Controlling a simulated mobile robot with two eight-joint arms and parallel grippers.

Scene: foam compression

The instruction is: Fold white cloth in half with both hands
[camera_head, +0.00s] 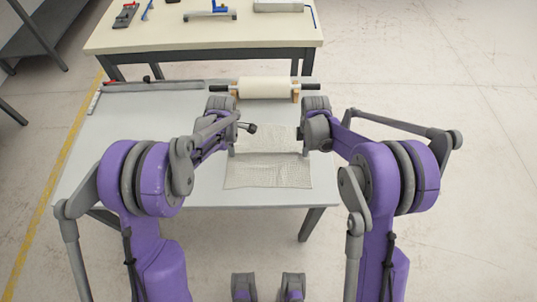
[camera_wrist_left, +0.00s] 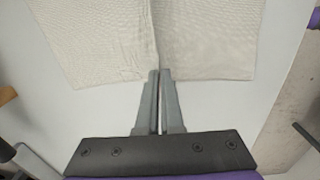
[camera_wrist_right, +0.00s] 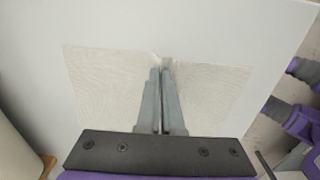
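The white cloth (camera_head: 268,172) lies on the grey table, creased across its middle between my two grippers. Its far part looks narrower than its near part. My left gripper (camera_head: 234,152) is at the cloth's left edge; in the left wrist view its fingertips (camera_wrist_left: 160,73) are closed at the cloth's edge, where a raised crease (camera_wrist_left: 155,40) runs away from them. My right gripper (camera_head: 304,150) is at the cloth's right edge; in the right wrist view its fingertips (camera_wrist_right: 166,64) are close together, with the cloth (camera_wrist_right: 212,95) spread on both sides. My arms hide some of the cloth's edges.
A pale roll (camera_head: 264,88) on a stand with dark ends sits at the back of the grey table (camera_head: 130,150). A long grey bar (camera_head: 160,86) lies left of it. A second table (camera_head: 200,44) with tools stands behind. The grey table's left side is clear.

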